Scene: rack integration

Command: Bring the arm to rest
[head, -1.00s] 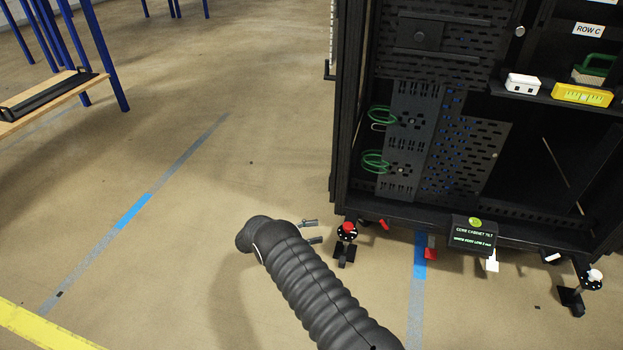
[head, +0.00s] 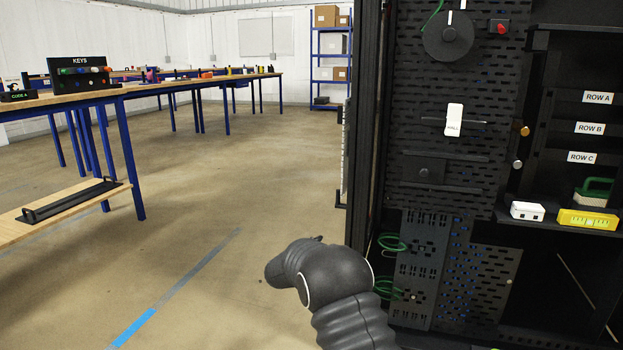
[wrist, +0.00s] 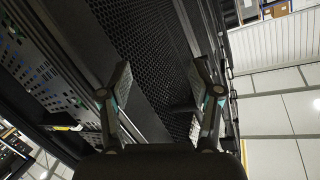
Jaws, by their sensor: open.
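My arm, in a dark ribbed sleeve, rises from the bottom of the head view, left of the black rack cabinet (head: 362,150). Its rounded wrist end points left, and the fingers are mostly hidden there. In the wrist view my gripper (wrist: 162,80) has its two fingers spread wide with nothing between them. Beyond the fingers is a perforated black panel of a rack (wrist: 150,45), seen at a steep tilt. I cannot tell from the picture whether the arm touches the cabinet.
A shelf in the cabinet holds a white box (head: 527,211) and a yellow level (head: 588,220). Green cable loops (head: 390,243) hang inside, lower left. A wooden workbench (head: 150,88) with blue legs stands left. The floor (head: 210,215) between bench and cabinet is clear.

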